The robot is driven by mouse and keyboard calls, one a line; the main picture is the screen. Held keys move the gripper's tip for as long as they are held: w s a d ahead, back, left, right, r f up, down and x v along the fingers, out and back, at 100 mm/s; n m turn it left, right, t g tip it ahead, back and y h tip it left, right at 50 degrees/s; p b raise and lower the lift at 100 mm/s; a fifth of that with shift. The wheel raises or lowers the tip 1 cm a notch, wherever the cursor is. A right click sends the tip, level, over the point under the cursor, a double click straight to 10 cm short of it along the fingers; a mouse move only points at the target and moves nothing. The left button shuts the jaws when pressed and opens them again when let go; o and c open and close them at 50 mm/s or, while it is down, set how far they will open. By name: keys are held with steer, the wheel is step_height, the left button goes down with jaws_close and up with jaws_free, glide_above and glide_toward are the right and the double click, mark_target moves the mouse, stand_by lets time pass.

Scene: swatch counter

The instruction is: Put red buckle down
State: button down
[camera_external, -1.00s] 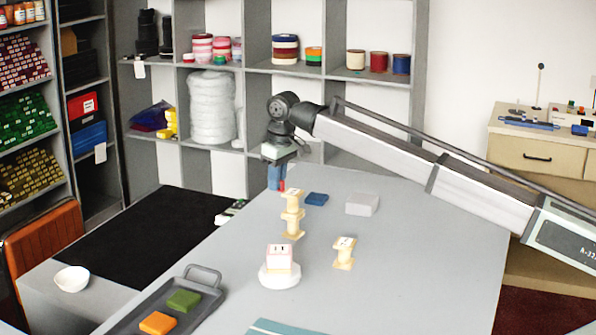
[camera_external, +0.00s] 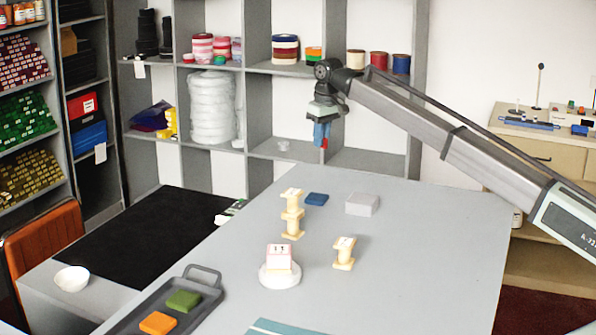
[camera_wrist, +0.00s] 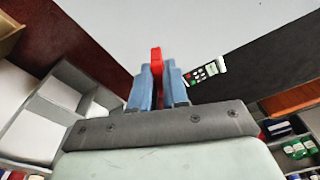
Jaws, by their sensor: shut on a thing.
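My gripper (camera_external: 321,138) is raised well above the far end of the grey table (camera_external: 420,230), with its blue fingers pointing down. It is shut on the red buckle (camera_wrist: 156,62), which shows as a thin red piece between the blue fingers in the wrist view. In the external view only a small red edge of the buckle (camera_external: 325,143) shows beside the fingers; the fingers hide the rest. The buckle is clear of the table.
A tray (camera_external: 205,312) holds green and orange pieces. The table's right side is clear.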

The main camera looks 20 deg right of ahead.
mark_target(316, 177)
steer(key=w+n, duration=0.1)
steer(key=n, duration=0.1)
steer(key=shift+w+r+n, duration=0.15)
steer(key=shift+w+n, duration=0.05)
steer(key=shift+n, duration=0.2)
steer(key=shift+a+n, duration=0.1)
steer(key=shift+n, duration=0.7)
steer(key=shift+f, duration=0.2)
step_height(316, 177, down, 10)
steer(key=shift+r, duration=0.15)
steer(key=c, duration=1.1)
jaws_free()
